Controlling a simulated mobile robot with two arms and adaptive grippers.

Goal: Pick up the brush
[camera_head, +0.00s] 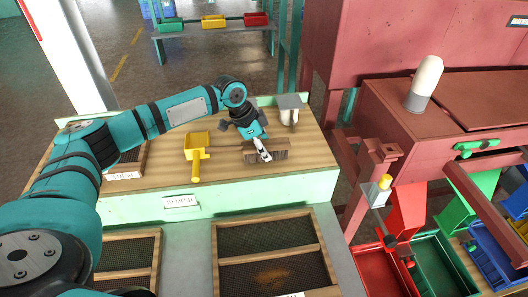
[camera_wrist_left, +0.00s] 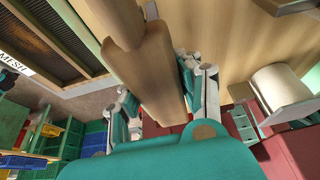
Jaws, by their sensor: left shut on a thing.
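The brush (camera_head: 279,153) is a brown wooden block on the tabletop near its front edge in the head view. In the left wrist view, its wooden body (camera_wrist_left: 150,65) runs between the two fingers. My left gripper (camera_head: 262,148) comes down onto the brush from behind and is shut on it. In the left wrist view, the fingers of the gripper (camera_wrist_left: 163,98) lie on either side of the wood. I cannot tell whether the brush is clear of the table. My right gripper is not in view.
A yellow scoop (camera_head: 196,154) lies left of the brush on the wooden table (camera_head: 222,180). A whitish object with a grey plate (camera_head: 289,107) stands behind it. Mesh screens (camera_head: 268,236) lie in front. Red machinery (camera_head: 440,110) and coloured bins (camera_head: 382,270) fill the right.

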